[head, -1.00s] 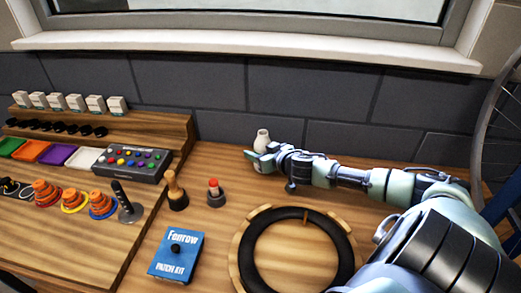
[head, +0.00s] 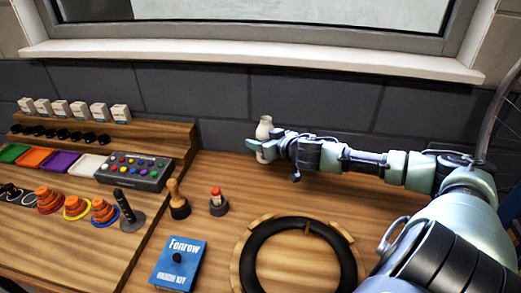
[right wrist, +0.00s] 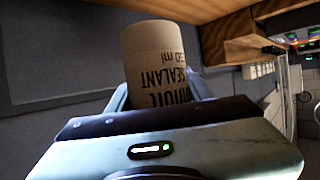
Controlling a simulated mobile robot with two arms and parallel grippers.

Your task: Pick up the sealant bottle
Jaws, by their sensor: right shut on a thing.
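The white sealant bottle (head: 265,125) is at the back of the bench, near the dark wall. My right gripper (head: 262,148) is shut on it, and the bottle stays about upright in the jaws. It looks raised a little off the bench, though the gap below it is hard to see. In the right wrist view the bottle (right wrist: 155,55) sticks out beyond the jaws, with dark "SEALANT" lettering on its side. Its lower part there is hidden behind the gripper body (right wrist: 165,135). My left gripper is not in view.
A tyre in a wooden ring (head: 240,268) lies in front of my right arm. A blue patch kit box (head: 180,266), a wooden-handled stamp (head: 176,200) and a red-topped item (head: 217,200) stand to the left. The window sill (head: 250,54) is above.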

